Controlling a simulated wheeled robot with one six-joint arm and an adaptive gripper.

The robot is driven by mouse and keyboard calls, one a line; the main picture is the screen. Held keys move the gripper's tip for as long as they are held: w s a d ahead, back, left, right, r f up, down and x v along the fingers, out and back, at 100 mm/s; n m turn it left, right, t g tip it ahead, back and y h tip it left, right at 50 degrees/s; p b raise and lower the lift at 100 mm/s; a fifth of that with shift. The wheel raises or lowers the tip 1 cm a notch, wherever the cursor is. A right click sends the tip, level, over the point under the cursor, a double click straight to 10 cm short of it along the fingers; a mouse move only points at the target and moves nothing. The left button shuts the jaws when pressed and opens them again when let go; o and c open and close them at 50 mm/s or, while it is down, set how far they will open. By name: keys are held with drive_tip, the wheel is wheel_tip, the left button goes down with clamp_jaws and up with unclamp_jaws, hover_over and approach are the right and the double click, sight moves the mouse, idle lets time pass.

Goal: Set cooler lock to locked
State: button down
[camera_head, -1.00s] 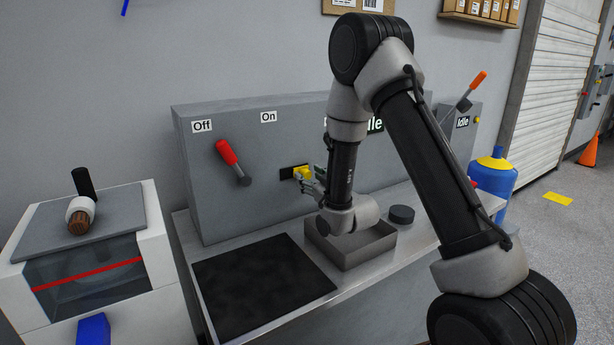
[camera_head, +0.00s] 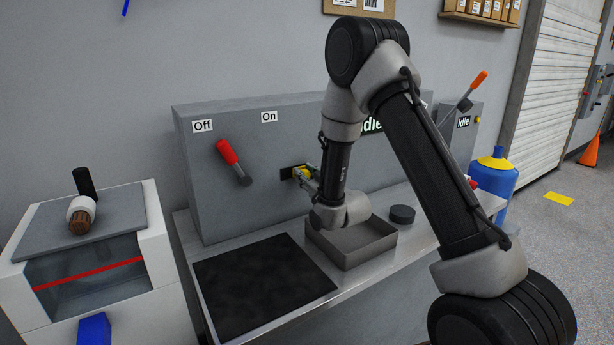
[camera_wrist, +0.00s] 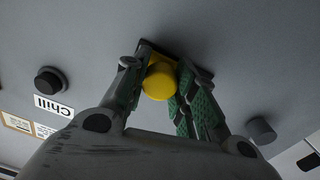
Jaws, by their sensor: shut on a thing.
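A yellow knob (camera_head: 304,171) sticks out from a black slot plate (camera_head: 287,173) on the front of the grey panel. In the head view the knob is toward the right of the plate, partly hidden by my fingers. In the wrist view the yellow knob (camera_wrist: 159,80) sits between the green finger pads. My gripper (camera_wrist: 160,90) is shut on the knob, one finger at each side. In the head view my gripper (camera_head: 306,174) reaches the panel from the right. I see no readable lock label beside the slot.
A red-handled lever (camera_head: 232,162) is left of the slot, below "Off" and "On" labels. A dark mat (camera_head: 262,285) and an open grey tray (camera_head: 350,259) lie on the bench below. A black puck (camera_head: 402,214) sits right of the tray. A white glass-fronted box (camera_head: 155,240) stands at left.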

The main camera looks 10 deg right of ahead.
drive_tip(key=shift+s+a, duration=0.3)
drive_tip(key=shift+a, duration=0.65)
drive_tip(key=shift+s+a, duration=0.3)
drive_tip(key=shift+a, duration=0.6)
drive_tip(key=c, duration=1.1)
unclamp_jaws()
drive_tip(key=shift+a, duration=0.15)
drive_tip(key=shift+s, duration=0.1)
drive_tip(key=v, duration=0.7)
drive_tip(key=shift+s, duration=0.2)
drive_tip(key=shift+w+r, duration=0.1)
